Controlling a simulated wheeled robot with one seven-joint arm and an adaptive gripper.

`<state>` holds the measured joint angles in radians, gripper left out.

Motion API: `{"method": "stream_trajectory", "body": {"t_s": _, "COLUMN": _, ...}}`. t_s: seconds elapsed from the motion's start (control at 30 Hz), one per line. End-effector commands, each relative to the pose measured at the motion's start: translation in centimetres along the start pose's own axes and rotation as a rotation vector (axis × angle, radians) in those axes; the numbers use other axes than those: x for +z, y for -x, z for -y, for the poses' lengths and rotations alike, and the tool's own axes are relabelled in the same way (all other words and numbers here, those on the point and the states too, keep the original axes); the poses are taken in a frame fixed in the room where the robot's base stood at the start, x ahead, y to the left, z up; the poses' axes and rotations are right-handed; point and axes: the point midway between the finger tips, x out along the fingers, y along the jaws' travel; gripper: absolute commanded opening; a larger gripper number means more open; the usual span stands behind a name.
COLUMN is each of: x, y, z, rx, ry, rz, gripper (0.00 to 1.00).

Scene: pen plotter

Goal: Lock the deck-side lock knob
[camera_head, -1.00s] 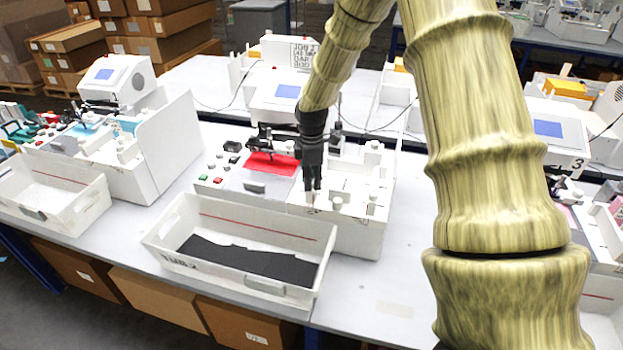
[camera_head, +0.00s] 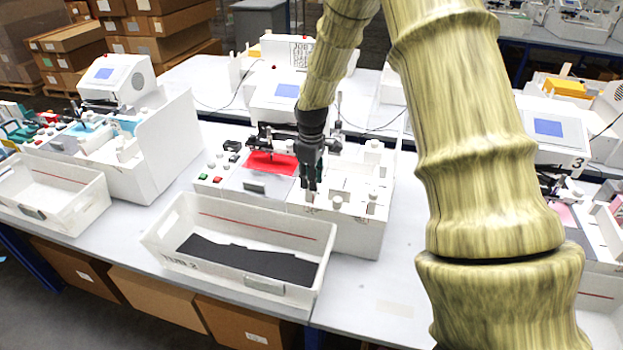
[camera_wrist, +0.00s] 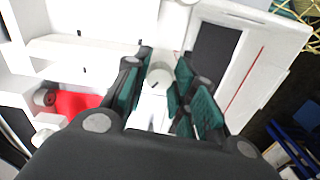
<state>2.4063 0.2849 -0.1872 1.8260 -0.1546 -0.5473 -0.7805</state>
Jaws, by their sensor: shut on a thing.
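The pen plotter (camera_head: 343,235) is a white machine on the table, and my gripper (camera_head: 311,193) points down at the front of its white deck. In the wrist view my gripper (camera_wrist: 165,92) has its teal-padded fingers on either side of a small round white knob (camera_wrist: 160,75), and it is shut on it. In the head view the fingers mostly hide this knob. Other white knobs (camera_head: 337,202) stand to the right on the deck. A red sheet (camera_head: 270,163) lies on the plotter left of my gripper and also shows in the wrist view (camera_wrist: 75,103).
A white bin (camera_head: 165,225) with a dark mat (camera_head: 248,262) stands in front of the plotter. Red and green buttons (camera_head: 217,180) sit on its left. Another plotter (camera_head: 160,150) stands at left. The table (camera_head: 385,290) is clear at right.

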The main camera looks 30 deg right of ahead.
Motion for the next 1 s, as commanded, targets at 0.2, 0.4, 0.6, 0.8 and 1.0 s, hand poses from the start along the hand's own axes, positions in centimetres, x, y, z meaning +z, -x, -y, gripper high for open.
{"method": "stream_trajectory", "body": {"t_s": 0.2, "x": -0.17, "y": 0.30, "z": -0.23, "rx": 0.007, "ry": -0.204, "rz": -0.004, "gripper": 0.02}}
{"method": "stream_trajectory", "body": {"t_s": 0.4, "x": -0.21, "y": 0.34, "z": -0.22, "rx": 0.007, "ry": -0.394, "rz": -0.006, "gripper": 0.02}}
{"method": "stream_trajectory", "body": {"t_s": 0.6, "x": -0.21, "y": 0.38, "z": -0.25, "rx": 0.007, "ry": -0.583, "rz": -0.007, "gripper": 0.02}}
{"method": "stream_trajectory", "body": {"t_s": 0.8, "x": -0.28, "y": 0.42, "z": -0.22, "rx": 0.007, "ry": -0.752, "rz": -0.008, "gripper": 0.01}}
{"method": "stream_trajectory", "body": {"t_s": 1.0, "x": -0.23, "y": 0.38, "z": -0.19, "rx": 0.006, "ry": -0.885, "rz": -0.008, "gripper": 0.01}}
